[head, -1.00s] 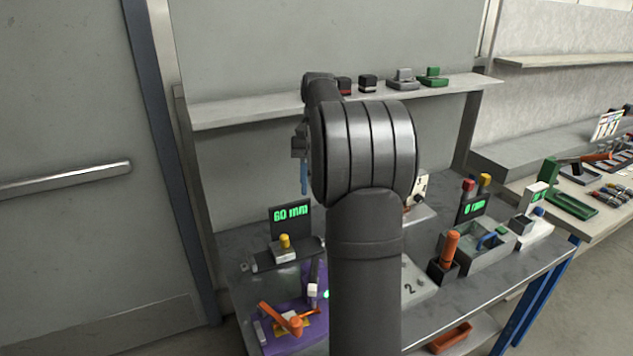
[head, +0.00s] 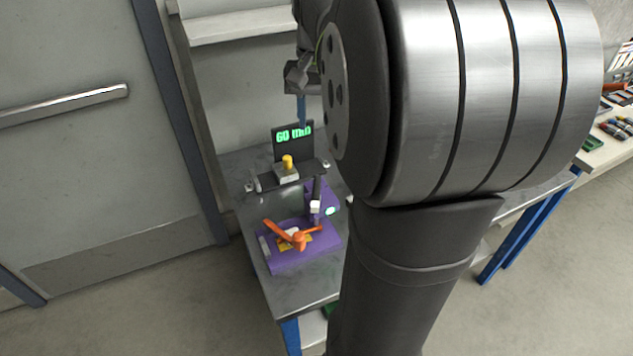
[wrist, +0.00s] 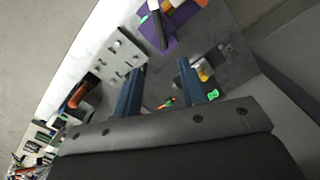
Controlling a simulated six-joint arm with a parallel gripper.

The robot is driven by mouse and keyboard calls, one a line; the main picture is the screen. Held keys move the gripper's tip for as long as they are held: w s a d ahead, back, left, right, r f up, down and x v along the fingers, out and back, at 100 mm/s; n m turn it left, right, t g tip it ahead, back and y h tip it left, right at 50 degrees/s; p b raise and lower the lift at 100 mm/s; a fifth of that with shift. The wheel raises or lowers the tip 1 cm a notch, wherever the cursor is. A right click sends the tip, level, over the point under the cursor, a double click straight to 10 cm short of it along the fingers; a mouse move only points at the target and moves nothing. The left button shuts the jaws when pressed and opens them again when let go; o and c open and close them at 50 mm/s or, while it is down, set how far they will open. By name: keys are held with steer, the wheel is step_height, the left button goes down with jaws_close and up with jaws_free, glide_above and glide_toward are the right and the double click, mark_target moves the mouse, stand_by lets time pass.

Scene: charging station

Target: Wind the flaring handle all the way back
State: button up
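The orange handle (head: 279,235) stands on the purple base (head: 285,262) at the table's near left corner, in the head view. It has several orange arms around a hub, one of them long and slanting up to the left. In the wrist view the purple base (wrist: 182,22) is at the top, with part of the orange cut off. My gripper (wrist: 161,66) is open, its two blue fingers apart with nothing held between them. In the head view one blue finger (head: 301,110) shows above and behind the handle, clear of it. My arm hides the rest.
Behind the purple base are a yellow-knobbed grey block (head: 287,174) and a dark display (head: 293,143) reading 60 mm in green. A grey slotted panel (wrist: 120,60) lies left in the wrist view.

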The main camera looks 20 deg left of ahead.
steer(key=s, duration=0.1)
glide_toward(316, 189)
steer(key=shift+t, duration=0.3)
steer(key=f, duration=0.8)
steer(key=shift+s+d+f, duration=0.15)
steer(key=shift+s+f, duration=0.15)
steer(key=shift+f, duration=0.05)
jaws_close()
